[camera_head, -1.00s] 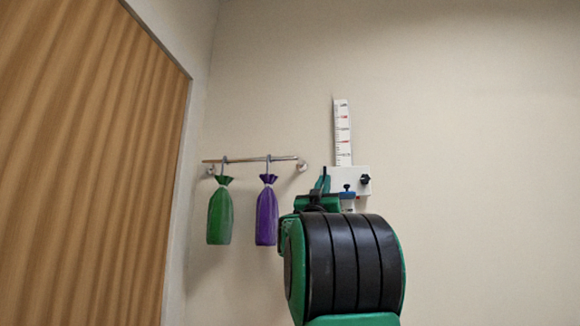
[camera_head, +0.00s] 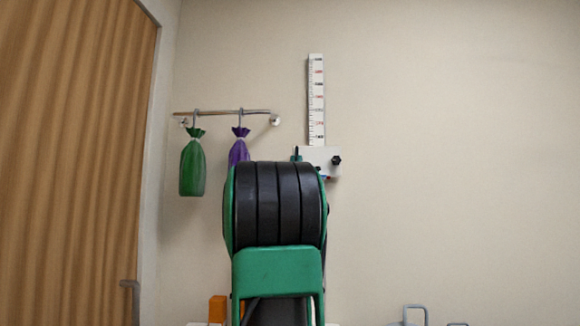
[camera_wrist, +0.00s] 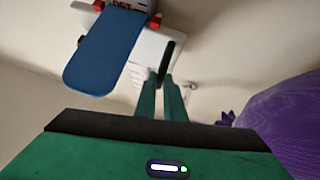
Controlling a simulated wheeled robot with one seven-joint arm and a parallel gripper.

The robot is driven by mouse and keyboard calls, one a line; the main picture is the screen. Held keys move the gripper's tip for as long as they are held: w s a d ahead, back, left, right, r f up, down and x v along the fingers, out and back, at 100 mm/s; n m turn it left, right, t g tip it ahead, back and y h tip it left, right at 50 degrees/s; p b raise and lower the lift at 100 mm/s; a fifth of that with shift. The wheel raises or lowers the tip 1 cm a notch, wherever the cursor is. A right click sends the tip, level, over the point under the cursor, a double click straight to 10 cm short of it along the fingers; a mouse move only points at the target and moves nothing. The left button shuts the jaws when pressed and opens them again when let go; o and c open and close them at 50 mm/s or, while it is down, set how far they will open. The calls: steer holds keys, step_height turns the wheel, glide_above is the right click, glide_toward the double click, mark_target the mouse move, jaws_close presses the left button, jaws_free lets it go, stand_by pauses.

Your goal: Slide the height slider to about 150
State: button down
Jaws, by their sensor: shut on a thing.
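A white height scale (camera_head: 317,100) with black and red marks stands upright on the wall. The white slider block (camera_head: 318,156) sits at its visible lower end, with a dark round knob (camera_head: 336,160) on its right. In the wrist view the block (camera_wrist: 150,50) shows with a blue plate (camera_wrist: 105,50), red bits and a black upright handle (camera_wrist: 166,60). My gripper (camera_wrist: 161,88) is shut on this handle, its green fingertips at the handle's near end. In the head view my arm hides most of the gripper and the block's lower part; scale numbers are too small to read.
A green bag (camera_head: 193,165) and a purple bag (camera_head: 239,150) hang from a rail (camera_head: 222,112) left of the scale. The purple bag (camera_wrist: 290,120) is close on the right in the wrist view. The wall right of the scale is clear.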

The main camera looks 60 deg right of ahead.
steer(key=c, duration=1.9)
jaws_free()
steer(key=shift+w+a, duration=0.2)
steer(key=shift+w, duration=0.4)
steer(key=shift+o, duration=0.3)
steer(key=shift+s, duration=0.3)
steer(key=v, duration=1.1)
steer(key=shift+w, duration=0.2)
